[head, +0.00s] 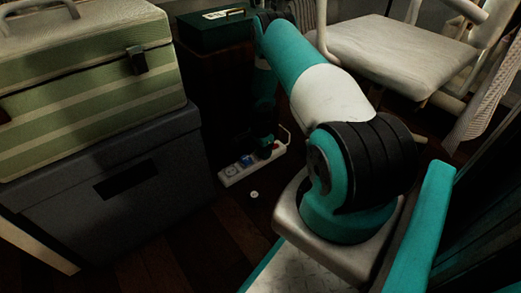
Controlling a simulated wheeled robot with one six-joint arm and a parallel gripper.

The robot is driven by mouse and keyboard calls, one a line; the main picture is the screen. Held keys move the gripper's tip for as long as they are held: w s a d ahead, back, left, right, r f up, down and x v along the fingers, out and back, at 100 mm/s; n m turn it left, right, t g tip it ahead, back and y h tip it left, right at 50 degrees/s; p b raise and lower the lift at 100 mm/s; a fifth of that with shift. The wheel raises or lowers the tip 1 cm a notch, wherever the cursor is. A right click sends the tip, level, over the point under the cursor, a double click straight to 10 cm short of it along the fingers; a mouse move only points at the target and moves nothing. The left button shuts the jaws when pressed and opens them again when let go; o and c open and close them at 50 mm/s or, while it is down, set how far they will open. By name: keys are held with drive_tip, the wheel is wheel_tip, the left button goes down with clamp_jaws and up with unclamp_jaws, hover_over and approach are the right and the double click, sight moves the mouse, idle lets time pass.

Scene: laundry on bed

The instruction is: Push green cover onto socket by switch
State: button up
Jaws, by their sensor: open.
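A white power strip (229,180) lies on the dark wooden floor, running from lower left to upper right. A pale round socket (231,170) shows near its left end, with a blue piece (247,160) beside it. My gripper (266,150) points down over the right half of the strip and is open. A small green patch (276,146) shows right at the fingers; it may be the green cover, but whether it touches the fingers or sits on a socket cannot be told. The switch cannot be made out in the dark.
A small white round piece (254,194) lies on the floor in front of the strip. A dark grey box (120,215) carrying a green striped case (90,95) stands left. A dark green box (215,30) is behind, and a white chair (400,50) stands back right.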

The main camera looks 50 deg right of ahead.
wheel_tip(320, 180, up, 17)
drive_tip(key=p, duration=0.9)
drive_tip(key=shift+r+p, duration=0.2)
drive_tip(key=shift+p, duration=0.1)
